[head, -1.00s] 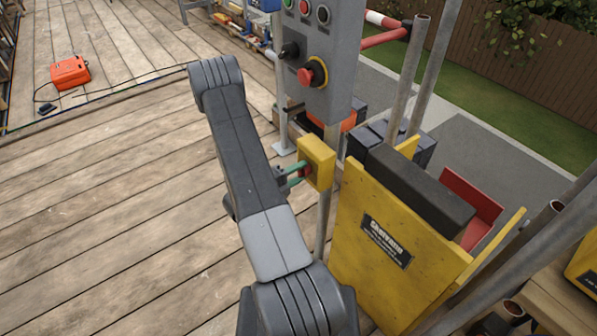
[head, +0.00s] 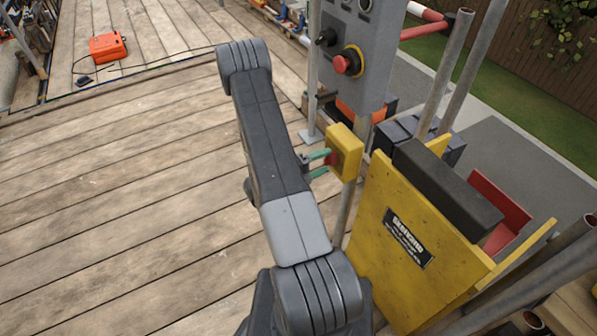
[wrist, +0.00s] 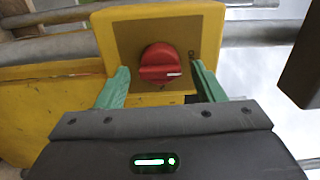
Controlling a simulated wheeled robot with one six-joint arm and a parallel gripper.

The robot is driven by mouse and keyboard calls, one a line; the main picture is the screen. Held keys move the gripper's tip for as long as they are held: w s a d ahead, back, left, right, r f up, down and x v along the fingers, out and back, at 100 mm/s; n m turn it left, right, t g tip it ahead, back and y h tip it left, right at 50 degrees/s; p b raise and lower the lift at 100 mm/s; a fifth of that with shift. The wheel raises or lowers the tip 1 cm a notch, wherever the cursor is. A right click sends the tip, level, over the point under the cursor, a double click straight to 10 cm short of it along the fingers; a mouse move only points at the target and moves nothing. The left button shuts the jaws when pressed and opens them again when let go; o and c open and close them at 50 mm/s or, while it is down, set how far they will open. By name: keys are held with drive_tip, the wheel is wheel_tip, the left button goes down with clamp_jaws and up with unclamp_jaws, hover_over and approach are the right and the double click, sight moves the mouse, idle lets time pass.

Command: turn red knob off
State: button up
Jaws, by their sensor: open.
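The red knob (wrist: 160,63) is round with a raised grip bar and a white mark, on the face of a yellow box (wrist: 110,30). The bar lies roughly level in the wrist view. In the head view the yellow box (head: 349,147) sits on a metal post, and the red knob (head: 332,159) shows at its left side. My gripper (wrist: 158,88) has green fingers, open, one to each side of the knob. A gap shows between each finger and the knob in the wrist view. In the head view my gripper (head: 318,163) is close in front of the box.
A grey control panel (head: 375,50) with a red emergency button (head: 347,62) and a black switch (head: 326,37) stands above the box. A yellow hopper panel (head: 385,240) and metal poles (head: 452,70) are to the right.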

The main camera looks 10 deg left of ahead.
drive_tip(key=v, duration=1.2)
drive_tip(key=shift+s+a, duration=0.2)
drive_tip(key=shift+a, duration=0.05)
drive_tip(key=shift+w+d, duration=0.1)
drive_tip(key=shift+x, duration=6.8)
